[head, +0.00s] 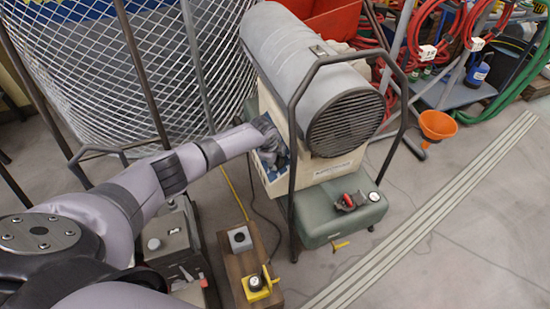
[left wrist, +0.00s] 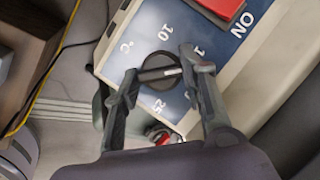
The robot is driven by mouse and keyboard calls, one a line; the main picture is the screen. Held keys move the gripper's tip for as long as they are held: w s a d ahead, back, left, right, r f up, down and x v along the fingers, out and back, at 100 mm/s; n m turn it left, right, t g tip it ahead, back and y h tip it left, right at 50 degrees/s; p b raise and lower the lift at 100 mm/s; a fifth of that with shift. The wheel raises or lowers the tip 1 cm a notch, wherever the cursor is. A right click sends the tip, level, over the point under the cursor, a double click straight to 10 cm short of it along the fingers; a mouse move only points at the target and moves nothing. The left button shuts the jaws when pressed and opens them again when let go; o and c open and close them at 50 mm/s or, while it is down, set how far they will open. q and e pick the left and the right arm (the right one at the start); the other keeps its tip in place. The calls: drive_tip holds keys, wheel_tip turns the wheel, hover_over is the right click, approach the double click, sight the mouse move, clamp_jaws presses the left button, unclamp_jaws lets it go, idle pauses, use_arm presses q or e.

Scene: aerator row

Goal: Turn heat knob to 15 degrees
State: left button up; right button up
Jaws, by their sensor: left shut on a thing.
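The heater (head: 290,60) is a grey cylinder with a dark grille on a cream body over a green tank. Its blue control panel (left wrist: 143,32) shows in the left wrist view with the marks °C, 10, a partly covered 1 and 25, and the word ON. The round dark heat knob (left wrist: 158,66) sits on this panel. A white line on its bar points right, toward the partly covered mark. My left gripper (left wrist: 159,73) is shut on the knob, one finger on each side. In the head view my left gripper (head: 268,146) reaches the panel and hides the knob.
A red switch (left wrist: 222,6) lies beside ON. A dark tube frame (head: 292,150) surrounds the heater. A wooden block (head: 240,270) with small devices stands in front. A wire mesh container (head: 110,70) stands behind my arm. Floor on the right is open, with a grated strip (head: 440,210).

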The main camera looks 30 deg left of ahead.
use_arm(q)
drive_tip(key=shift+a+n+g, duration=0.1)
drive_tip(key=shift+n+g, duration=0.3)
drive_tip(key=shift+n, duration=0.5)
use_arm(e)
drive_tip(key=shift+r, duration=0.2)
use_arm(q)
drive_tip(key=shift+n, duration=0.3)
use_arm(e)
drive_tip(key=shift+r, duration=0.15)
use_arm(q)
drive_tip(key=o, duration=1.2)
drive_tip(key=shift+c, duration=0.2)
drive_tip(key=shift+v, duration=0.85)
drive_tip(key=v, duration=1)
drive_tip(key=shift+a+r, duration=0.15)
drive_tip(key=shift+r, duration=0.05)
